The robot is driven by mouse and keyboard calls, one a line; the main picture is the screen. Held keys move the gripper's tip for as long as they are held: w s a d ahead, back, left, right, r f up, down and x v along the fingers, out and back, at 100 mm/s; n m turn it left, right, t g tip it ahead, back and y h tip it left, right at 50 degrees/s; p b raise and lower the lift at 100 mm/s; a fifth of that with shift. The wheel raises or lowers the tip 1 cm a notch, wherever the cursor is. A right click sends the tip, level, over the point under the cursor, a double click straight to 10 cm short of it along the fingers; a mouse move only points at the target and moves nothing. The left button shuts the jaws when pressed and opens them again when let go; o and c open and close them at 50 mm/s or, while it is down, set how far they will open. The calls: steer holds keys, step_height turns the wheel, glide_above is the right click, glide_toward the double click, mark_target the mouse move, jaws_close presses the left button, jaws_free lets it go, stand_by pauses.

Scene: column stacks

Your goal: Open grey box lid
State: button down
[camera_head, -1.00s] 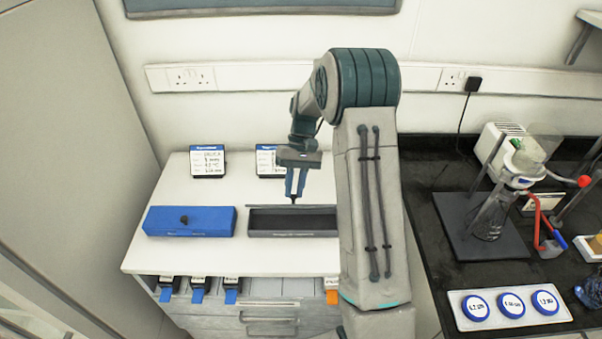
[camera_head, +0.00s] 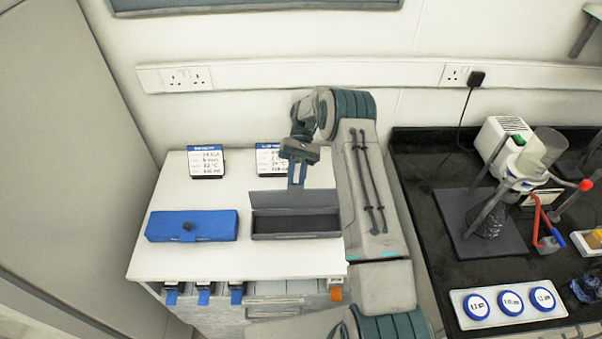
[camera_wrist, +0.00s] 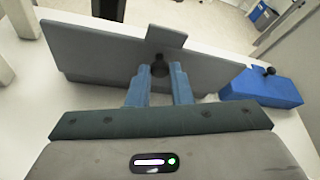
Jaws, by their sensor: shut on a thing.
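The grey box (camera_head: 296,236) stands on the white cabinet top, right of the blue box. Its lid (camera_head: 280,198) is raised at the back edge, tilted up, and the dark interior shows. In the wrist view the lid (camera_wrist: 100,55) fills the upper middle as a grey panel with a black knob (camera_wrist: 160,66). My gripper (camera_head: 297,184) is behind the raised lid in the head view. In the wrist view its blue fingers (camera_wrist: 160,75) are shut on the knob. The fingertips are partly hidden by the lid in the head view.
A closed blue box (camera_head: 190,228) with a black knob stands to the left. Two label cards, left (camera_head: 206,162) and right (camera_head: 270,160), stand behind. The front of the white top (camera_head: 235,262) is clear. A black bench (camera_head: 430,240) with apparatus is at right.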

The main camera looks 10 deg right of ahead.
steer(key=shift+f, duration=0.15)
stand_by(0.3)
steer(key=c, duration=1.3)
jaws_free()
